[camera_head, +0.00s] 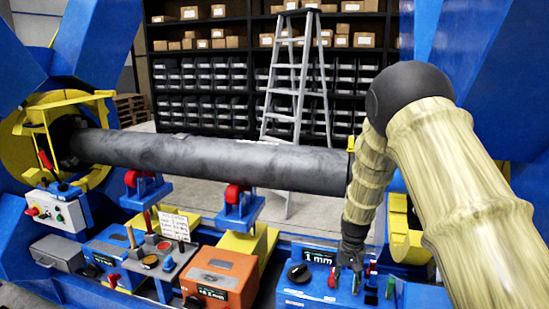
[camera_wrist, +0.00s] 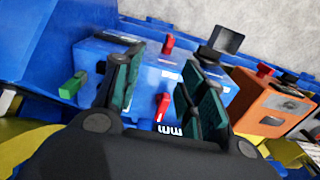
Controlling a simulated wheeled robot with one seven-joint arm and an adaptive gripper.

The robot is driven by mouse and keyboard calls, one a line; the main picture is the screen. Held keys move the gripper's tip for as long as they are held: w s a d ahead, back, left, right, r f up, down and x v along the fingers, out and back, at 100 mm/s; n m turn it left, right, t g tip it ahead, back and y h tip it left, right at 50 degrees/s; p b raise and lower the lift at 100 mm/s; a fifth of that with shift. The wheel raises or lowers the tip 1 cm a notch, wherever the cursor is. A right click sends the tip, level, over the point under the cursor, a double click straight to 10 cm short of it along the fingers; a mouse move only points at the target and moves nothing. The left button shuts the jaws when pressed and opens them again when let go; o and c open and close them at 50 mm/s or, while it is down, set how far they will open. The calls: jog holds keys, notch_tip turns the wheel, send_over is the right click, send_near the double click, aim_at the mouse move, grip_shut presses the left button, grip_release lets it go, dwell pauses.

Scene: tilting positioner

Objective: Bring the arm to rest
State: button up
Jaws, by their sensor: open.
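My arm, in a pale ribbed sleeve with a black joint (camera_head: 412,92), reaches in from the right in the head view and bends down. My gripper (camera_head: 350,264) points down at the blue control box (camera_head: 312,292) marked "1 mm". In the wrist view my gripper (camera_wrist: 160,85) has its two green-padded fingers spread apart, with nothing held between them. The blue box (camera_wrist: 150,75) lies beyond the fingers. A red lever (camera_wrist: 162,106) shows in the gap between them; I cannot tell whether a finger touches it.
A long grey pipe (camera_head: 220,156) lies across the blue positioner, close to my forearm. An orange box (camera_head: 222,276), also in the wrist view (camera_wrist: 275,103), stands left of the blue box. A stepladder (camera_head: 290,90) and shelves (camera_head: 205,75) stand behind.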

jog(key=s+d+f+n, duration=0.1)
jog(key=s+d+f, duration=0.1)
jog(key=s+f, duration=1.7)
jog(key=s+a+f+n, duration=0.1)
jog(key=s+f, duration=0.1)
jog(key=s, duration=1.2)
jog(key=s+a+f+n, duration=0.1)
jog(key=s+f, duration=0.1)
jog(key=s, duration=1.3)
jog(key=shift+a+f, duration=0.25)
jog(key=shift+f, duration=0.05)
